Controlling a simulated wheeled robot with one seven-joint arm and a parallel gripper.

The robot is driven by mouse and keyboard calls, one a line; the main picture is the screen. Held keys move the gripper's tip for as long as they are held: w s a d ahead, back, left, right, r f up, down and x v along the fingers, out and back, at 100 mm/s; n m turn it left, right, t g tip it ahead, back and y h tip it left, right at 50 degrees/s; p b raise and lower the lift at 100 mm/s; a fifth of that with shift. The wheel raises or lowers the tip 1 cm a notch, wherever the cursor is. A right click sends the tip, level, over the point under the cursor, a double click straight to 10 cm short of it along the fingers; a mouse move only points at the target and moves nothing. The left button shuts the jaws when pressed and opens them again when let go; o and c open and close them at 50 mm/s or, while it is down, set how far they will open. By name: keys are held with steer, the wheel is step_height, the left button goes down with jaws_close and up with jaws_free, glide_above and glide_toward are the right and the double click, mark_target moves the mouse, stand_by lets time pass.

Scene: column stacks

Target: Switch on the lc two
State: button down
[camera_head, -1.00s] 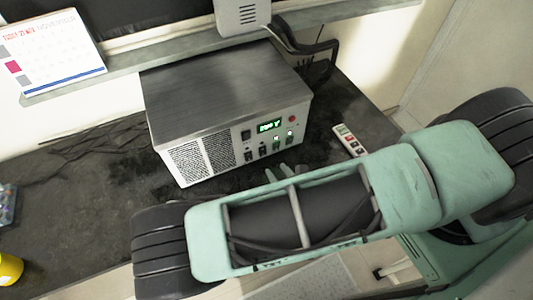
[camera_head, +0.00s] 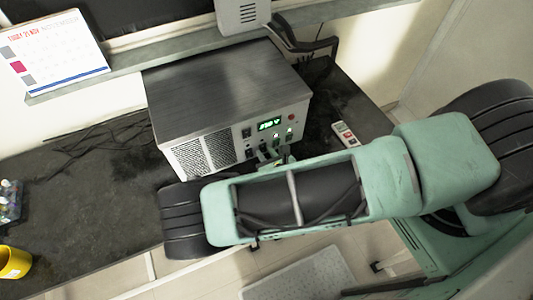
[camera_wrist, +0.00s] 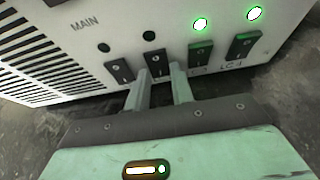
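The power unit (camera_head: 222,90) is a grey metal box on the dark counter, with a lit green display (camera_head: 269,124) on its front. In the wrist view its panel has a row of black rocker switches. The second small switch from the left (camera_wrist: 155,61) sits under a dark lamp (camera_wrist: 148,35); its label is hidden. The two right switches, one marked LC 4 (camera_wrist: 243,45), have lit green lamps. My gripper (camera_wrist: 160,76) has a gap between its fingers, with nothing held. The fingertips are close below and either side of the second switch; contact cannot be told.
The leftmost small switch (camera_wrist: 119,72) is close to the left fingertip, under a dark lamp. A power strip (camera_head: 345,134) lies right of the unit. A calendar (camera_head: 55,55) stands at the back left. A yellow cup (camera_head: 14,262) is at the left edge.

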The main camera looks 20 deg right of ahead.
steer(key=c, duration=2.2)
jaws_free()
steer(key=shift+f+t+b, duration=0.45)
steer(key=shift+t+b, duration=0.15)
steer(key=shift+b, duration=0.35)
steer(key=c, duration=2.2)
jaws_free()
steer(key=shift+t+b, duration=0.8)
steer(key=c, duration=2.2)
jaws_free()
steer(key=c, duration=2.2)
jaws_free()
steer(key=shift+r, duration=0.1)
steer(key=c, duration=2.2)
jaws_free()
steer(key=c, duration=1.5)
jaws_free()
steer(key=shift+s, duration=0.1)
steer(key=s+b, duration=0.1)
steer(key=s, duration=0.4)
steer(key=s+r+b, duration=0.1)
steer(key=s+b, duration=0.1)
steer(key=s, duration=0.4)
steer(key=s+r+b, duration=0.1)
steer(key=s+b, duration=0.1)
steer(key=s, duration=0.4)
steer(key=shift+r, duration=0.15)
